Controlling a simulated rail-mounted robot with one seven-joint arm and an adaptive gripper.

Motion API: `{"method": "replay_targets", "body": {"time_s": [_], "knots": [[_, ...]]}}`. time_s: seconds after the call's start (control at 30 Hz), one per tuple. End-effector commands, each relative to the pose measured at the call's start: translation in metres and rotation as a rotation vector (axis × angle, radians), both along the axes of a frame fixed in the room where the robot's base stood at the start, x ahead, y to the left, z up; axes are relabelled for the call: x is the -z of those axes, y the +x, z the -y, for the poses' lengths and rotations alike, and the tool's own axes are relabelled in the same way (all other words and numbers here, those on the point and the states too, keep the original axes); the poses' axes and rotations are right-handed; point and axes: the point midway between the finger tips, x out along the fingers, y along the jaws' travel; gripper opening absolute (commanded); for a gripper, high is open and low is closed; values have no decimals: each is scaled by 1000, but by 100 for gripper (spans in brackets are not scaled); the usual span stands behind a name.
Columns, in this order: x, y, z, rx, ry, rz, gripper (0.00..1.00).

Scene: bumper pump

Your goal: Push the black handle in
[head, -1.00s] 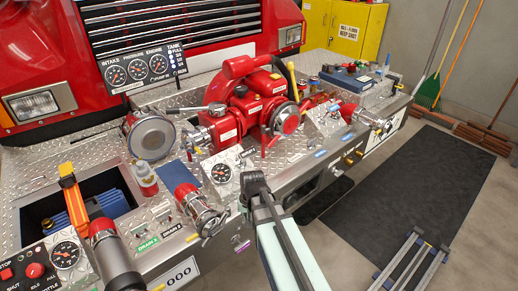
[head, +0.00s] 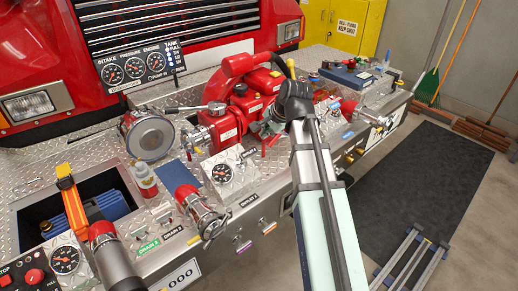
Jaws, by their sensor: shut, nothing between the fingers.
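A black lever handle (head: 188,109) juts out to the left from the red pump (head: 238,106) on the bumper. I cannot tell whether it is the task's black handle, and no other black handle is clear. My arm hides part of the front panel. My gripper (head: 267,128) is shut and empty, over the right part of the pump beside its front outlet. It is partly hidden by my dark wrist, and I cannot tell whether it touches the pump. The black lever is well to its left, apart from it.
Capped hose outlets, a round gauge plate (head: 223,173) and small coloured pull knobs line the bumper (head: 175,262). A yellow-topped lever (head: 291,68) rises behind my wrist. An open bin is at left. A black floor mat (head: 430,190) leaves free room at right.

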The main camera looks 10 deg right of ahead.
Motion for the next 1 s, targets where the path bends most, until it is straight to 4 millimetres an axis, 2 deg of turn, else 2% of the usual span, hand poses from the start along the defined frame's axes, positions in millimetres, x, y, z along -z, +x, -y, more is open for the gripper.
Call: {"method": "replay_targets", "body": {"time_s": [0.17, 0.33, 1.0], "knots": [[5, 2, -1, 30, 16, -11, 0], [19, 10, -5, 28, 15, -12, 0], [101, 54, -27, 28, 14, -12, 0]]}}
